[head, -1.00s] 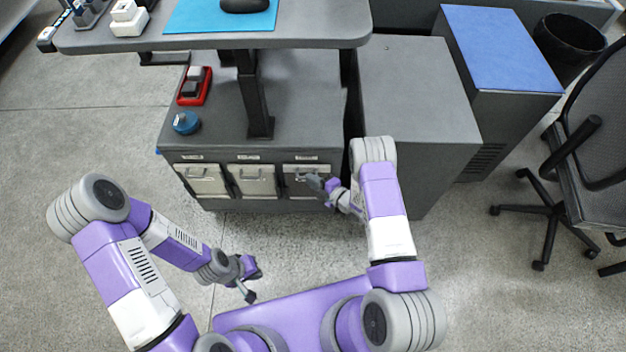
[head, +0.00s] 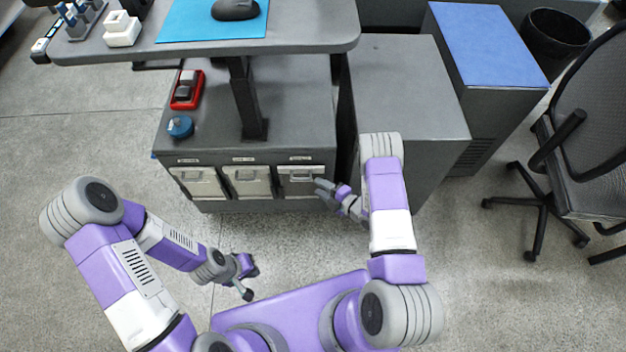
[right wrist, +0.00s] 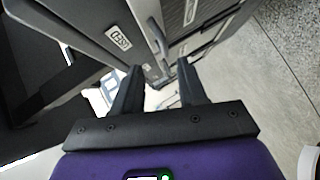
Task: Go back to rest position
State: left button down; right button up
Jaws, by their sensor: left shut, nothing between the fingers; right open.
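My left gripper (head: 252,280) hangs low over the floor in front of my base, shut and empty. My right gripper (head: 322,190) is in front of the lower right corner of the rightmost bin (head: 298,182) of the grey cabinet. It is open, and in the right wrist view its two fingers (right wrist: 157,75) stand apart with nothing held between them. That view also shows a label and a handle (right wrist: 157,38) on a front beyond the fingers. Whether a finger touches the bin, I cannot tell.
The grey cabinet (head: 290,110) has three labelled bins and carries a red tray (head: 187,90) and a blue round object (head: 180,126). A raised table (head: 300,30) stands above it. A grey box unit (head: 405,85) is beside my right arm. An office chair (head: 590,150) stands right. Floor lies open left.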

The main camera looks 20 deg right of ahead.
jog(key=shift+s+d+r, duration=0.1)
jog(key=shift+s+d, duration=0.1)
jog(key=shift+s, duration=0.15)
jog(key=s+a+r+m+g+h+p, duration=0.1)
jog(key=s+a+r+m+g+p, duration=0.1)
jog(key=s+m, duration=0.4)
jog(key=s+a+r+m+g+h+p, duration=0.1)
jog(key=s+a+r+m+g+p, duration=0.1)
jog(key=s+m+g, duration=0.4)
jog(key=s+a+r+m+g+h+p, duration=0.1)
jog(key=s+a+r+m+g+p, duration=0.2)
jog(key=s+m, duration=0.5)
jog(key=a+r+m+g, duration=0.1)
jog(key=a+m, duration=0.1)
jog(key=m, duration=0.2)
jog(key=shift+a+h, duration=0.25)
jog(key=shift+h, duration=0.15)
jog(key=shift+r, duration=0.1)
